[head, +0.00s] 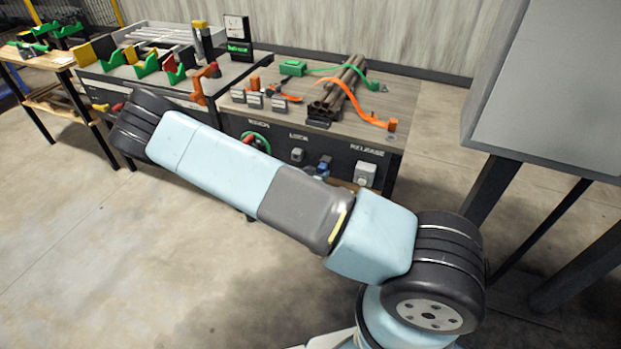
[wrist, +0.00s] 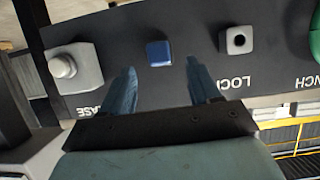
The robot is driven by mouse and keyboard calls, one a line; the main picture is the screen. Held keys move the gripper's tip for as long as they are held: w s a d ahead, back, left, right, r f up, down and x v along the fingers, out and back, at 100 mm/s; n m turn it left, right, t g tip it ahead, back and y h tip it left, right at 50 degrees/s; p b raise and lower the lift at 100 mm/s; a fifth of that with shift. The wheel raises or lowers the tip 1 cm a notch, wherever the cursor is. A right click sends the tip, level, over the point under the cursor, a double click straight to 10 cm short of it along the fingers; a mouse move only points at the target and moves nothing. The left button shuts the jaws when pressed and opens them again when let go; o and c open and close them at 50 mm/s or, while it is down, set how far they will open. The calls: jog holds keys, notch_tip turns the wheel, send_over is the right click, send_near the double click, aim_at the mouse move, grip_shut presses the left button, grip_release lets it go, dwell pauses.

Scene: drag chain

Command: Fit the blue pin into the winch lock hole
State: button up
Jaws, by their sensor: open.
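The blue pin (wrist: 159,53) shows end-on as a blue square against the dark panel in the wrist view. In the head view a small blue part (head: 324,163) shows just above my arm, between the lock block and the release block. The winch lock hole (wrist: 238,40) is a dark opening in a grey block, right of the pin in the wrist view; the block also shows in the head view (head: 297,155). My gripper (wrist: 161,67) is open, with its fingers on either side of the pin and gaps to both. My arm hides most of the gripper in the head view.
The release block (wrist: 76,67) with a round knob is left of the fingers in the wrist view. The green winch wheel (head: 256,141) is on the panel's left. The bench top (head: 400,92) holds orange and green straps and a pipe bundle (head: 338,90). A grey cabinet (head: 555,90) stands right.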

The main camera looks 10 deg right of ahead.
aim_at(321, 169)
jog(key=shift+x, duration=2.6)
jog(key=shift+c, duration=0.4)
jog(key=c, duration=0.8)
jog(key=o, duration=0.9)
jog(key=v, duration=1.4)
jog(key=shift+f, duration=0.1)
